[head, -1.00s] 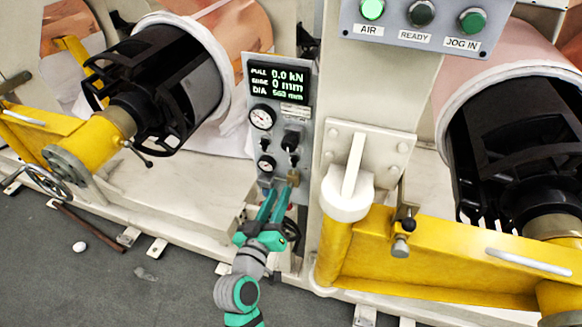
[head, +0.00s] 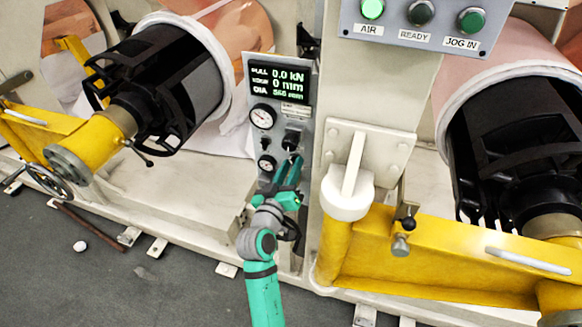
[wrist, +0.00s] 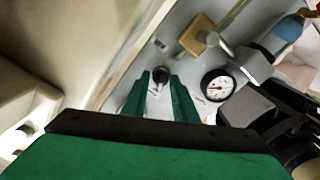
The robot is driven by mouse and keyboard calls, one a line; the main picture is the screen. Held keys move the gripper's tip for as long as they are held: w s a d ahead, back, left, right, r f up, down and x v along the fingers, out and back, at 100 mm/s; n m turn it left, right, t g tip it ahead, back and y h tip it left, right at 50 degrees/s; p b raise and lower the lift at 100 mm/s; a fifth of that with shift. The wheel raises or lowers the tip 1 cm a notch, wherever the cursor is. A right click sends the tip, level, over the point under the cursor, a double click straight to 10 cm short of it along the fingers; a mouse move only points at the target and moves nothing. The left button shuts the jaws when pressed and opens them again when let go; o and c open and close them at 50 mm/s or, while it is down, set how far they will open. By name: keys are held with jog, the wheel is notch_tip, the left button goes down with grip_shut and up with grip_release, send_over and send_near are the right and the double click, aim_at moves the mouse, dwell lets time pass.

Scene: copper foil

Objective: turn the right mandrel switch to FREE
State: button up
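The grey control panel (head: 305,125) stands between the two machine bays in the head view. It carries a lit display (head: 279,85), two round gauges and small black switches. My gripper (head: 292,165) is in front of the panel's lower right part and hides some of it. In the wrist view, my gripper (wrist: 162,90) is open, its two green fingers apart. A small black switch knob (wrist: 160,74) shows between the fingertips. I cannot tell whether the fingers touch it. Its label and setting are too small to read.
A brass-coloured block (wrist: 199,37) and a gauge (wrist: 218,86) lie close to the fingers. A yellow arm (head: 430,255) and a white post cap (head: 347,193) stand to the right. Black mandrels (head: 165,85) with copper rolls flank the panel.

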jog(key=shift+a, duration=0.1)
jog(key=shift+c, duration=0.6)
grip_shut()
